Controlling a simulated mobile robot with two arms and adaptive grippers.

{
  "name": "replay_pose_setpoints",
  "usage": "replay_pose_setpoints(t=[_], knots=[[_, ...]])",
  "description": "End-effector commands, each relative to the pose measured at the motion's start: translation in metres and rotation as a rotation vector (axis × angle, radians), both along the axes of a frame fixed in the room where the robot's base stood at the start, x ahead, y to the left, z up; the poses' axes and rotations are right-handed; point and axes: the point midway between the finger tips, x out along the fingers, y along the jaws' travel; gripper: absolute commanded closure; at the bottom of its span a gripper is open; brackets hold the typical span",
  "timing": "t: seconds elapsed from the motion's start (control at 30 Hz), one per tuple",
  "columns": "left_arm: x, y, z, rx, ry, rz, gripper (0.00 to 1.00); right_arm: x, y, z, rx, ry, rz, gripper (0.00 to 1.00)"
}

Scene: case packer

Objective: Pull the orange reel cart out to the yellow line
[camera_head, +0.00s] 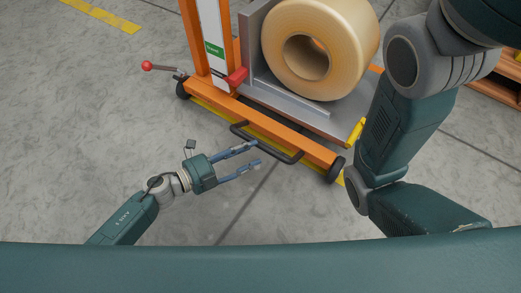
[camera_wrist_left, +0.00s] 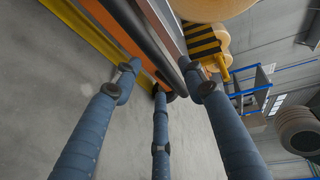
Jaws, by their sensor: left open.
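The orange reel cart (camera_head: 285,133) stands on the grey floor, with a large tan reel (camera_head: 345,45) on its grey platform. A black handle bar (camera_head: 268,143) sticks out from its near side. My left gripper (camera_head: 257,153) is open and empty, its fingers pointing at the handle and just short of it. In the left wrist view the gripper's fingers (camera_wrist_left: 165,85) are spread near a dark bar (camera_wrist_left: 150,38) beside an orange beam; contact cannot be told. A yellow line (camera_head: 215,113) shows on the floor along the cart's near edge. My right gripper is out of view.
A red-knobbed lever (camera_head: 147,66) sticks out left of the cart. Black wheels (camera_head: 335,170) stand at its near corners. Another yellow floor marking (camera_head: 105,15) lies at the top left. A wooden pallet (camera_head: 497,90) is at the right. The floor at left is clear.

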Motion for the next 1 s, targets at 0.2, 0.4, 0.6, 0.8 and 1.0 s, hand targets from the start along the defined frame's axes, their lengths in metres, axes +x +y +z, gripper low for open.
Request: replay_pose_setpoints(t=[0.2, 0.4, 0.6, 0.8, 1.0], knots=[[0.018, -0.029, -0.009, -0.002, 0.0, -0.001, 0.58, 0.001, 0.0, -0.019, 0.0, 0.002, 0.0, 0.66], [0.024, -0.04, -0.009, -0.001, 0.002, -0.001, 0.58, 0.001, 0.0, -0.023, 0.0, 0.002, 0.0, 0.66], [0.024, -0.041, -0.009, -0.001, 0.002, 0.0, 0.58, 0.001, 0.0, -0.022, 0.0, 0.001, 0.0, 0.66], [0.024, -0.04, -0.009, -0.001, 0.002, 0.0, 0.86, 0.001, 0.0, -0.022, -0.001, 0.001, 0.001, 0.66], [0.024, -0.04, -0.009, -0.002, 0.003, 0.001, 1.0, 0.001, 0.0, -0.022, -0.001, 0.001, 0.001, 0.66]])
